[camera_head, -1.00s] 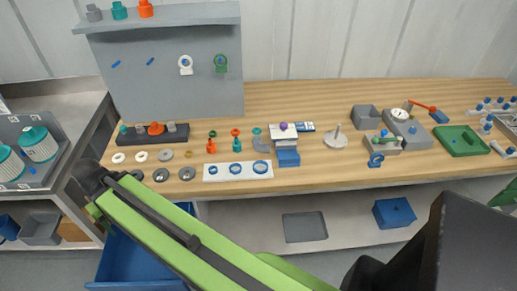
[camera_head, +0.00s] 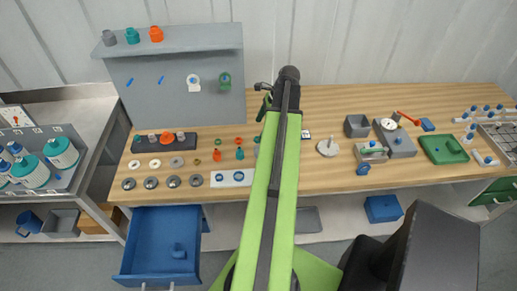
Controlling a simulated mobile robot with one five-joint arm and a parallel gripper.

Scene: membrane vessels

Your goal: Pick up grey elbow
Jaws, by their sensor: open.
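A grey curved piece, which looks like the grey elbow, is mostly hidden behind my arm; only a grey sliver (camera_head: 256,152) shows at the arm's left edge. My arm stands upright across the middle of the view, over the bench (camera_head: 330,100). My gripper (camera_head: 263,90) is at its far end, open, in front of the back wall near the right edge of the grey panel. It is small and partly hidden by the arm, and nothing shows in it. Orange (camera_head: 239,153) and teal (camera_head: 217,155) small fittings stand left of the arm.
A dark tray (camera_head: 139,147) with fittings and rows of rings lie at the left. The grey panel (camera_head: 180,85) with a shelf rises behind. A white board (camera_head: 220,179) lies in front. A blue drawer (camera_head: 160,235) stands open. A green tray (camera_head: 443,150) is far right.

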